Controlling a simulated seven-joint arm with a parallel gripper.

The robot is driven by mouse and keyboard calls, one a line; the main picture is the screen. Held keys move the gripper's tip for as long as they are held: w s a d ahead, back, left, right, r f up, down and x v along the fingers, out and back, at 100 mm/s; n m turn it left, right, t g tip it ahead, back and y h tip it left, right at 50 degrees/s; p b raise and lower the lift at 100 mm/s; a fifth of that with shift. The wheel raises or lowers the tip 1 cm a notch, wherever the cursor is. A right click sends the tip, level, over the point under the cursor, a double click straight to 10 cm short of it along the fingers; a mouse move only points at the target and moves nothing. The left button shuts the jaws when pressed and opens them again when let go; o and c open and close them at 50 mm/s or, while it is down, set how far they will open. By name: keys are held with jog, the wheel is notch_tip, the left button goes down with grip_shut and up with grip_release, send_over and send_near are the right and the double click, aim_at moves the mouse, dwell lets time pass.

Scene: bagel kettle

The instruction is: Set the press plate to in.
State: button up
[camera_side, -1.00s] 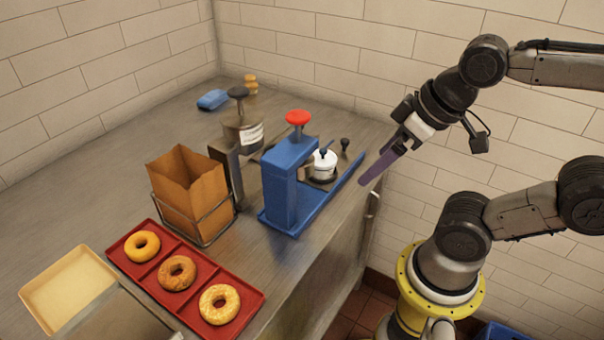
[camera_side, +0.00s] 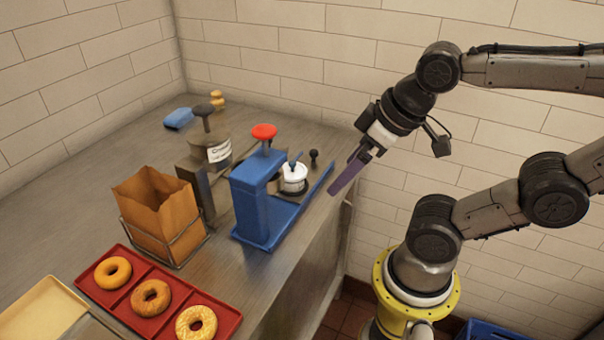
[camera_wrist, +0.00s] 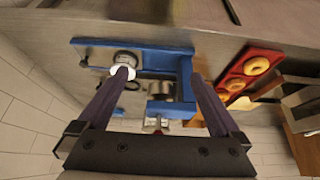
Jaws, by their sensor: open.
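A blue press (camera_side: 249,200) with a red knob (camera_side: 264,131) stands on the steel counter near its right edge. Its flat blue plate (camera_side: 309,195) reaches out to the right of the upright, carrying a white round pot-like part (camera_side: 294,178). A small black knob (camera_side: 314,155) stands beyond that part. The blue plate also shows in the wrist view (camera_wrist: 90,43). I cannot tell which part is the press plate. My gripper (camera_side: 333,191) is open and empty, right of the press and apart from it. In the wrist view its purple fingers (camera_wrist: 160,74) point toward the press; the left fingertip overlaps the white part.
A labelled container (camera_side: 216,151) with a dark knob stands behind the press. A paper bag (camera_side: 158,215) in a wire holder and a red tray (camera_side: 223,322) of bagels are left. Tiled walls bound the counter behind.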

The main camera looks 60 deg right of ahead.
jog(key=shift+s, duration=0.15)
jog(key=c, duration=0.4)
jog(key=shift+g, duration=0.3)
jog(key=w+r, duration=0.1)
jog(key=r, duration=0.1)
jog(key=w+d+r, duration=0.1)
jog(key=w+r, duration=0.1)
jog(key=shift+w+r, duration=0.15)
jog(key=shift+c, duration=1.4)
jog(key=m+g, duration=0.5)
send_over(314, 151)
notch_tip(314, 151, down, 5)
notch_tip(314, 151, down, 13)
jog(key=shift+d+f, duration=0.1)
jog(key=shift+f, duration=0.1)
jog(key=shift+c, duration=0.3)
grip_shut()
